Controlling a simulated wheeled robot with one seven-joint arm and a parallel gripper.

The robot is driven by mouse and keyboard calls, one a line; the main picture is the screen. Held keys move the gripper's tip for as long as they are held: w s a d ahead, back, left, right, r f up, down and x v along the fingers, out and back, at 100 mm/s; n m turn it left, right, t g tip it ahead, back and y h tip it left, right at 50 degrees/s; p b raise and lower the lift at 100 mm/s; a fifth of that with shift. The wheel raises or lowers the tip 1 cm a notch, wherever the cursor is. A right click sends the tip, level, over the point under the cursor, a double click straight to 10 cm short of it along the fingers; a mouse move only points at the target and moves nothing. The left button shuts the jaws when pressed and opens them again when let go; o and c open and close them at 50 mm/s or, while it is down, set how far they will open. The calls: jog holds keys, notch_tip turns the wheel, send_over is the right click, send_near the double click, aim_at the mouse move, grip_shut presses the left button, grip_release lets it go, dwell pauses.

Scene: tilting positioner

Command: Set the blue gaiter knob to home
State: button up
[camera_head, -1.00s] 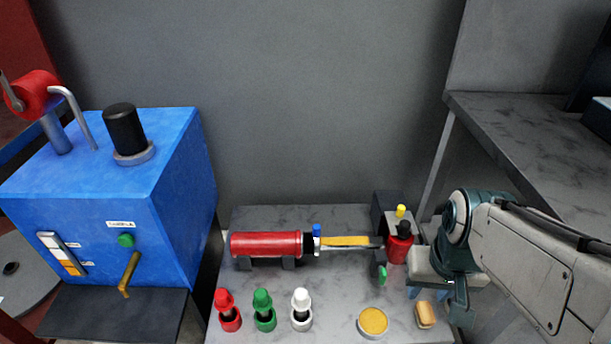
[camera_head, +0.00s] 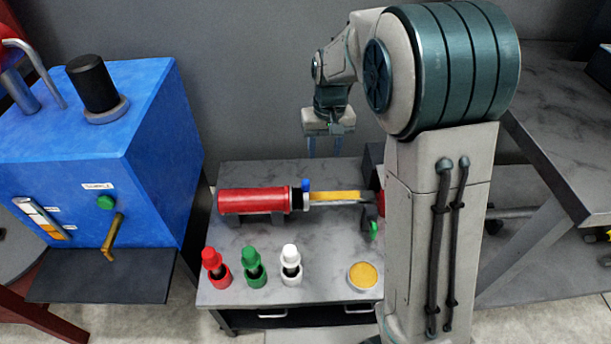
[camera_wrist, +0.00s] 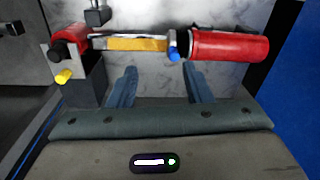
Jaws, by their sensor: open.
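A small blue knob (camera_head: 306,185) sits at the right end of a red cylinder (camera_head: 253,201), beside a yellow-orange strip (camera_head: 335,196). In the wrist view, the same blue knob (camera_wrist: 173,52) shows between the strip and the red cylinder (camera_wrist: 230,46). No gaiter can be made out on it. My gripper (camera_head: 324,152) is open and empty, pointing down above the back of the table. In the wrist view, my gripper (camera_wrist: 160,72) has its fingers apart, with the blue knob lying ahead of the space between them, nearer the right finger.
A blue machine (camera_head: 140,150) stands left. In the wrist view, a dark block with a yellow knob (camera_wrist: 64,76) stands left.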

send_over(306, 181)
notch_tip(306, 181, down, 5)
jog(key=shift+n, duration=0.4)
notch_tip(306, 181, down, 14)
jog(key=b, duration=0.3)
jog(key=shift+f, duration=0.25)
grip_shut()
